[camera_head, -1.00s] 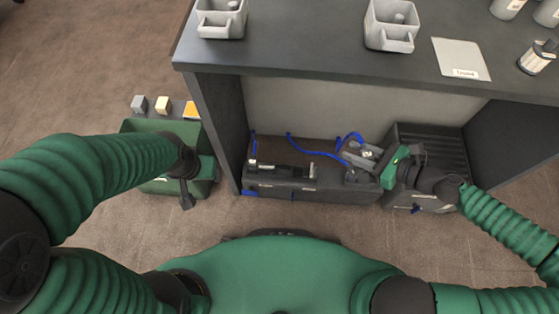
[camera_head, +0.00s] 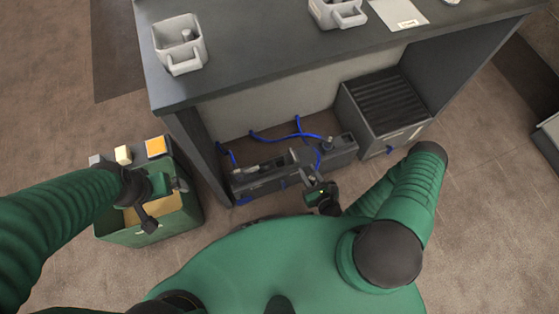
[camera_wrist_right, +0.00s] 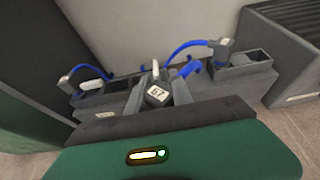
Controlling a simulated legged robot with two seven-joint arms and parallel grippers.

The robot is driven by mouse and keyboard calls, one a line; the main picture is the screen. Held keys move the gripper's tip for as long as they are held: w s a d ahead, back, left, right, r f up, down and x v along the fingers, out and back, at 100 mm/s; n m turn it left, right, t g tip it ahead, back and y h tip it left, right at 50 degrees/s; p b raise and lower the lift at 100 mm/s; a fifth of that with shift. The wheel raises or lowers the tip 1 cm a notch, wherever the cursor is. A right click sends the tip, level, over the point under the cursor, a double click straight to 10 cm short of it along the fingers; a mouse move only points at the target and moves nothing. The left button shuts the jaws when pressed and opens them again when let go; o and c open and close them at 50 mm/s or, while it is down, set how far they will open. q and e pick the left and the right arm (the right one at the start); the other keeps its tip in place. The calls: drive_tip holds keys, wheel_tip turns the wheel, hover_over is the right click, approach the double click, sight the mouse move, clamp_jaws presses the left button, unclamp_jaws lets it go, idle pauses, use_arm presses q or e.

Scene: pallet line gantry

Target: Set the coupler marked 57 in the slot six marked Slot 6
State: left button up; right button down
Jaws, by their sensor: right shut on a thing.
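An open slot (camera_wrist_right: 238,70) shows at the dock's right. Slot 6's marking is not readable. My left gripper (camera_head: 167,205) is open and empty above the green bin.
The green bin (camera_head: 135,237) stands at left, with small blocks (camera_head: 124,154) behind it. A desk top (camera_head: 260,50) with grey holders (camera_head: 180,50) overhangs the dock. A ribbed grey box (camera_head: 380,125) stands right of the dock. Blue hoses (camera_head: 270,137) loop behind it.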

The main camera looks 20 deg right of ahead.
drive_tip(key=w+a+b, duration=0.1)
drive_tip(key=w+a, duration=0.1)
drive_tip(key=w, duration=0.2)
drive_tip(key=w+a+f+b, duration=0.1)
drive_tip(key=w+a+b, duration=0.1)
drive_tip(key=w, duration=0.2)
drive_tip(key=w+a+b, duration=0.1)
drive_tip(key=w+a, duration=0.1)
drive_tip(key=w, duration=0.2)
drive_tip(key=shift+w+a+f+b, duration=0.25)
drive_tip(key=shift+w+b, duration=0.15)
drive_tip(key=f+b, duration=0.3)
drive_tip(key=f, duration=0.1)
drive_tip(key=shift+w+a, duration=0.2)
drive_tip(key=shift+w, duration=0.15)
drive_tip(key=shift+r, duration=0.25)
drive_tip(key=c, duration=1.1)
unclamp_jaws()
drive_tip(key=shift+c, duration=0.2)
